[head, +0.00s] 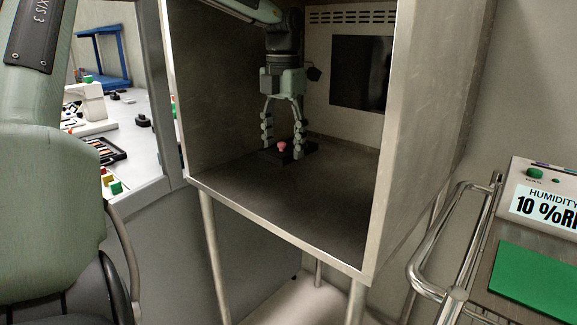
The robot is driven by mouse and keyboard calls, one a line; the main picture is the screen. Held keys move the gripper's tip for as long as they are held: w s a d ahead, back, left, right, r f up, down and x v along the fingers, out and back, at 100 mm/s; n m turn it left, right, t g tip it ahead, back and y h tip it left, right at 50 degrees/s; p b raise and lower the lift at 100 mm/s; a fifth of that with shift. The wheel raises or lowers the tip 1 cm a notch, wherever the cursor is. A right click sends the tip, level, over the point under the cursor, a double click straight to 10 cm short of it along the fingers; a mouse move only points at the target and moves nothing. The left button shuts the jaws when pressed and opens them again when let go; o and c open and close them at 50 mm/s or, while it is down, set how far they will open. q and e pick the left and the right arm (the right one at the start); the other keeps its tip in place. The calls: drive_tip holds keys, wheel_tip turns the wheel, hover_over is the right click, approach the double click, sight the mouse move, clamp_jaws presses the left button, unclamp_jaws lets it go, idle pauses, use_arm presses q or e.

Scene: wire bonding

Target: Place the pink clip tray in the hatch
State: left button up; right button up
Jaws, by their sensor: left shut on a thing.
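The pink clip tray (288,155) is a small dark tray with a pink knob on top. It is inside the hatch (290,205), a grey metal box with an open front, toward the back of its floor. My left gripper (283,152) reaches down into the hatch from above and is shut on the tray, with the fingers on both sides of the pink knob. The tray is at or very near the floor; I cannot tell whether it touches. The fingers partly hide the tray. My right gripper is not in view.
The hatch's right wall (385,130) and front lip (280,232) frame the opening. The front floor is bare. A dark panel (360,73) is on the back wall. A metal rail (440,240) and a humidity display (545,205) stand at the right. A cluttered bench (135,125) shows through a window at left.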

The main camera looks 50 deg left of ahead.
sight(289, 183)
use_arm(q)
drive_tip(key=shift+w, duration=0.5)
drive_tip(key=shift+w+f, duration=0.15)
drive_tip(key=shift+f, duration=1.2)
wheel_tip(289, 183, down, 3)
drive_tip(key=shift+r+p, duration=0.1)
drive_tip(key=shift+p, duration=0.25)
drive_tip(key=shift+w+a+f, duration=0.1)
drive_tip(key=shift+w+f, duration=0.05)
drive_tip(key=shift+f, duration=0.6)
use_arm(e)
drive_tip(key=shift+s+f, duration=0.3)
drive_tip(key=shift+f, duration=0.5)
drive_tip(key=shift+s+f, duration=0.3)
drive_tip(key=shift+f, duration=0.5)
use_arm(q)
drive_tip(key=shift+f, duration=0.15)
drive_tip(key=o, duration=1.2)
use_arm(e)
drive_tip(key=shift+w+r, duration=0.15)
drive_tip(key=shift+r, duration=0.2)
